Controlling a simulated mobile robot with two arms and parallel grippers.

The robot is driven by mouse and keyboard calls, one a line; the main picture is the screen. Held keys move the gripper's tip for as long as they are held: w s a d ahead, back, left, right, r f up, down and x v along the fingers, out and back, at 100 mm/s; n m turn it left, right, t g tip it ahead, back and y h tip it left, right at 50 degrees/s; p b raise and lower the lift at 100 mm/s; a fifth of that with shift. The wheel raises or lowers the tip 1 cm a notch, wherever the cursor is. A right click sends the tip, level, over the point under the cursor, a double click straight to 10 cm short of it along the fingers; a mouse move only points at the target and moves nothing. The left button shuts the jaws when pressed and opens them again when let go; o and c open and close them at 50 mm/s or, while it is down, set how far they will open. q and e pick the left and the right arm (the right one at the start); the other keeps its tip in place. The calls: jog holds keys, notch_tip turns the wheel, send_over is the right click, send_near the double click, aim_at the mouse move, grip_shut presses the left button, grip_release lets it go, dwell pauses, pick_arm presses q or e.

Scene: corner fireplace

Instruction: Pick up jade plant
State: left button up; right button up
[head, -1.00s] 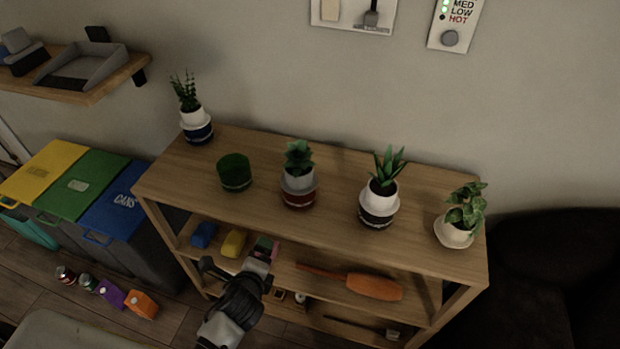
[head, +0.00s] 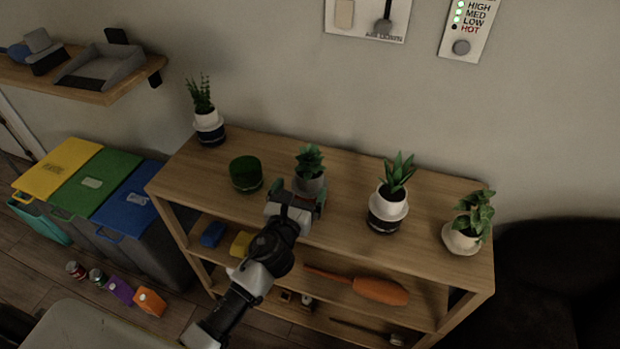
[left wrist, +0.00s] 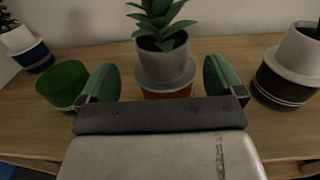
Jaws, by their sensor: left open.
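The plant with thick green leaves in a grey pot (head: 309,184), which I take to be the jade plant, stands upright on the shelf top, near the middle. In the left wrist view the grey pot (left wrist: 165,68) sits in a red-brown base (left wrist: 168,92) straight ahead. My left gripper (head: 298,194) is open and empty just in front of it. In the left wrist view its green fingers (left wrist: 161,80) show to the left and right of the pot, apart from it. In the head view the gripper hides the pot's lower part and base. My right gripper is not in view.
On the shelf top (head: 345,207), an empty green pot (head: 245,174) stands left of the plant. A spiky plant in a white pot with a dark base (head: 386,213) is to the right. Other plants stand at both ends. The wall is behind.

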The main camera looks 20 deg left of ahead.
aim_at(305, 183)
pick_arm(q)
jog(key=shift+w+d, duration=0.2)
jog(key=shift+w, duration=2.55)
jog(key=c, duration=0.8)
